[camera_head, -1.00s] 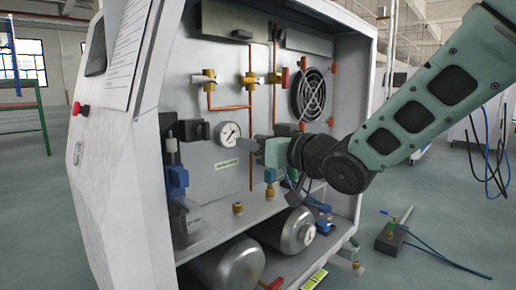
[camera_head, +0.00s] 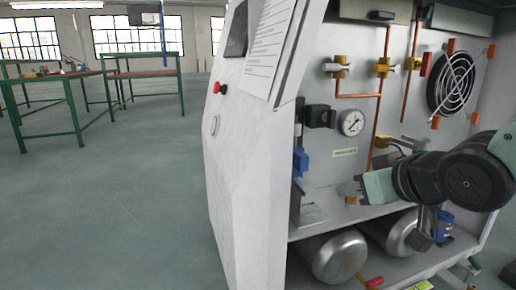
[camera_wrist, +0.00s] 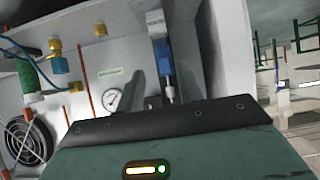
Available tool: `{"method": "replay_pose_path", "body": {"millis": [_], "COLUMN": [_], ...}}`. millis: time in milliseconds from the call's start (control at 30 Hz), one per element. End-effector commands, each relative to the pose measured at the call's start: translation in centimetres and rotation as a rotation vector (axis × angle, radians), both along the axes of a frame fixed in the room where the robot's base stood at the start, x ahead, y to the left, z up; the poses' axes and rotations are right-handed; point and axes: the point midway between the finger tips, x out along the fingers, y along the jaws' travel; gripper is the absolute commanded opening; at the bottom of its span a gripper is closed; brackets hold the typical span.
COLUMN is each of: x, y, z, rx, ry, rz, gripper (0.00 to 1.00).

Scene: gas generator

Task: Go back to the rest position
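My gripper (camera_head: 378,186) is in front of the open generator cabinet (camera_head: 255,150) in the head view, below and right of the pressure gauge (camera_head: 351,123). It holds no visible object. Its fingers are hard to make out against the fittings, so its opening is unclear. My arm enters from the right edge. The wrist view looks upside down into the cabinet. There the gauge (camera_wrist: 113,97), the blue fitting (camera_wrist: 163,55) and the fan (camera_wrist: 25,143) show beyond the teal gripper body. Contact with the cabinet cannot be told.
Copper pipes with brass valves (camera_head: 383,68) and a fan (camera_head: 452,83) line the back panel. Metal cylinders (camera_head: 340,254) lie on the lower shelf. Green-framed tables (camera_head: 145,74) stand at the far left. The floor (camera_head: 110,200) left of the cabinet is clear.

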Motion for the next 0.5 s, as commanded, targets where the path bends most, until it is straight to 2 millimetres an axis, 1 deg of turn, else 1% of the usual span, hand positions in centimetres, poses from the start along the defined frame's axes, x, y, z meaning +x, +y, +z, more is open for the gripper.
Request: {"method": "replay_pose_path", "body": {"millis": [33,67,100,167,200,333,400,467,500], "x": [-1.8,-3.0,-4.7,-7.3,-9.1,-14.5,-17.3,-19.7,-21.3], "y": [1.5,2.1,2.8,3.7,4.2,5.1,5.4,5.4,5.4], "z": [-0.1,-0.7,-1.5,-2.4,-2.9,-3.6,-3.5,-3.3,-3.0], "rx": [-0.043,-0.071,-0.11,-0.164,-0.199,-0.302,-0.355,-0.399,-0.428], "ry": [0.1,0.163,0.245,0.36,0.429,0.63,0.727,0.806,0.858], "rz": [0.031,0.047,0.07,0.104,0.13,0.208,0.251,0.289,0.314], "gripper": [0.36,0.36,0.36,0.36,0.36,0.36,0.36,0.36,0.36]}}
